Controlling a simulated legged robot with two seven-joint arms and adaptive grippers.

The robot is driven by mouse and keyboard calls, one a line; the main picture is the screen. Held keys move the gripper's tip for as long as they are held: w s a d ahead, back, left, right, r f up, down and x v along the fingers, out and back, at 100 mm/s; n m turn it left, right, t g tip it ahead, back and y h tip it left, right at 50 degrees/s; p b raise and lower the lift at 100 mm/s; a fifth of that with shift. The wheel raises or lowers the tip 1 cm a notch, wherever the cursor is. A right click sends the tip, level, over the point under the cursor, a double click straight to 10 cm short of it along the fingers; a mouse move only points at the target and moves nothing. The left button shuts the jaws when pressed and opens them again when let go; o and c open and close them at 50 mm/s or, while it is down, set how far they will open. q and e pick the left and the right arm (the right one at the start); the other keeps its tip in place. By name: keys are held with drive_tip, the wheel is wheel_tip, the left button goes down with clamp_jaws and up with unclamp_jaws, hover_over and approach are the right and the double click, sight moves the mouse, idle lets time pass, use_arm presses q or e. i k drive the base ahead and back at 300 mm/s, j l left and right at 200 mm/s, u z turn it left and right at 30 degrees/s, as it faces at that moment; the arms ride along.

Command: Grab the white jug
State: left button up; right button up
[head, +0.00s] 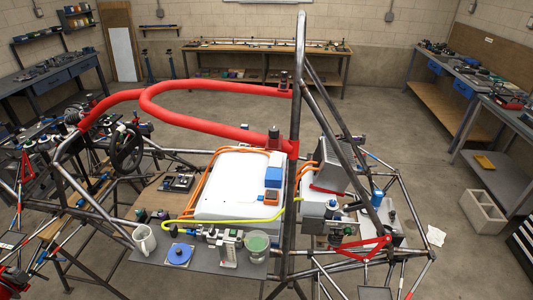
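A white jug (144,240) stands upright at the front left end of a grey shelf (185,272) on the tube chassis. A handle shows on its side. Nothing is seen holding it. Neither of my grippers can be made out in the head view, so their distance from the jug is not shown.
Right of the jug are a blue round part (179,254), a small grey device (229,248) and a cup with green contents (257,242). A large white box (238,182) sits behind. A red padded tube (205,130) and a dark upright post (293,205) rise above the chassis.

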sight(148, 245)
drive_tip(key=u, duration=1.3)
